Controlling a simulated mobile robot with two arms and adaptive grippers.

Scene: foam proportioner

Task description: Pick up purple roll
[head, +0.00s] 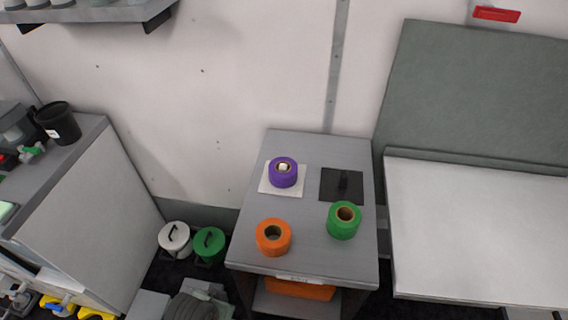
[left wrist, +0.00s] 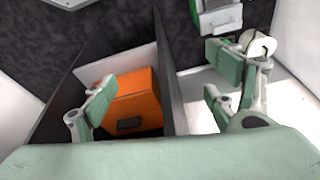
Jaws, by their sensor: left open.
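The purple roll (head: 283,172) sits on a white square pad (head: 268,189) at the back left of a small grey table (head: 310,247) in the head view. A pale peg top shows in its middle. My left gripper (left wrist: 165,98) shows only in the left wrist view, with its two green-padded fingers spread apart and nothing between them. An orange box (left wrist: 128,102) in a dark compartment lies beyond its fingers. The purple roll does not show in the left wrist view. Neither gripper shows in the head view.
An orange roll (head: 273,237) and a green roll (head: 344,220) stand at the table's front. A grey counter with a black cup (head: 58,123) is at left, a white bench (head: 470,230) at right.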

